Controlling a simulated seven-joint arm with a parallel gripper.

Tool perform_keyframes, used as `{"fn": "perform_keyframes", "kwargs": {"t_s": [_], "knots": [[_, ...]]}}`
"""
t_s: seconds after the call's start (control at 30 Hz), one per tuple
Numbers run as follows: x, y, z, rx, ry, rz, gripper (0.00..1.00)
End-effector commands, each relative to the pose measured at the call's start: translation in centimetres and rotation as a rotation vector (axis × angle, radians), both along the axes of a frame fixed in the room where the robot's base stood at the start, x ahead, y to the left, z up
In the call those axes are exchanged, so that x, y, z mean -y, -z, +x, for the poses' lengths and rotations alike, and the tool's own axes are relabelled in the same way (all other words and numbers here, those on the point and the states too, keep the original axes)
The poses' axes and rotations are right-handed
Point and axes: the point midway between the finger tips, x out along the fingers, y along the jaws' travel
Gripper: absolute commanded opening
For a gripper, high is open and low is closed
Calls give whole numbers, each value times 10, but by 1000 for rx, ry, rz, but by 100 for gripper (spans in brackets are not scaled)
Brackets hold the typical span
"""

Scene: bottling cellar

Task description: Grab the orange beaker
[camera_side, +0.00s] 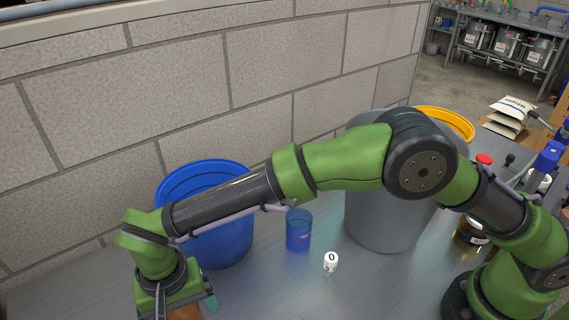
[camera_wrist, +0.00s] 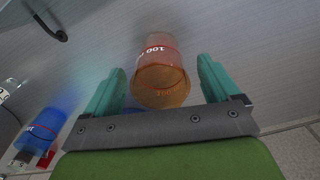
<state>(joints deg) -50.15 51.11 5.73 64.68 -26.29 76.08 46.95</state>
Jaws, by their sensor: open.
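The rest is hidden or cut off.
A blue beaker (camera_side: 298,231) and a small white item marked "0" (camera_side: 331,259) stand right of my gripper. A blue bucket (camera_side: 228,247) is behind it by the block wall. A large grey bin (camera_side: 375,220) and a yellow bucket (camera_side: 460,122) stand farther right.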

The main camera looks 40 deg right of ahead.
Motion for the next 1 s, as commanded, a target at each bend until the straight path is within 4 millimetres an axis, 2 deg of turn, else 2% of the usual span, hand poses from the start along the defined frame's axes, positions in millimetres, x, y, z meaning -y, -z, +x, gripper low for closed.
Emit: {"fn": "perform_keyframes", "kwargs": {"t_s": [0.13, 0.4, 0.8, 1.0], "knots": [[0, 16, 0, 0, -1, 0, 89], [0, 19, 0, 1, -1, 1, 89], [0, 18, 0, 1, -1, 2, 30], [0, 17, 0, 2, -1, 2, 30]]}}
